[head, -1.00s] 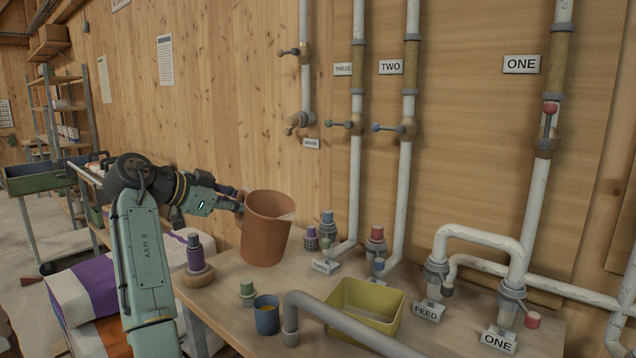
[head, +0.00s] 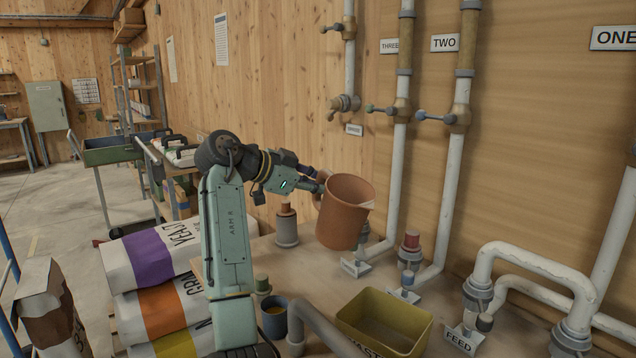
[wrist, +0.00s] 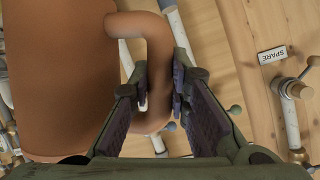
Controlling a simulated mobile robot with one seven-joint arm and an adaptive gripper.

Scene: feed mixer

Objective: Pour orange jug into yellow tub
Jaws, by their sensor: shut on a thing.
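The orange jug (head: 346,215) is held above the bench, slightly tilted, up and to the left of the yellow tub. My gripper (head: 318,190) is shut on its handle; in the wrist view my gripper (wrist: 158,95) has its fingers on both sides of the handle (wrist: 155,50), with the jug's body (wrist: 55,75) at the left. The jug's contents are hidden. The yellow tub (head: 348,330) stands on the bench at the lower middle of the head view, with some brownish matter inside and part of a word on its front.
A blue cup (head: 274,318) and a bent grey pipe (head: 322,325) stand left of the tub. White pipes with a FEED sign (head: 459,340) rise on the right. Feed sacks (head: 150,258) lie left of my arm.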

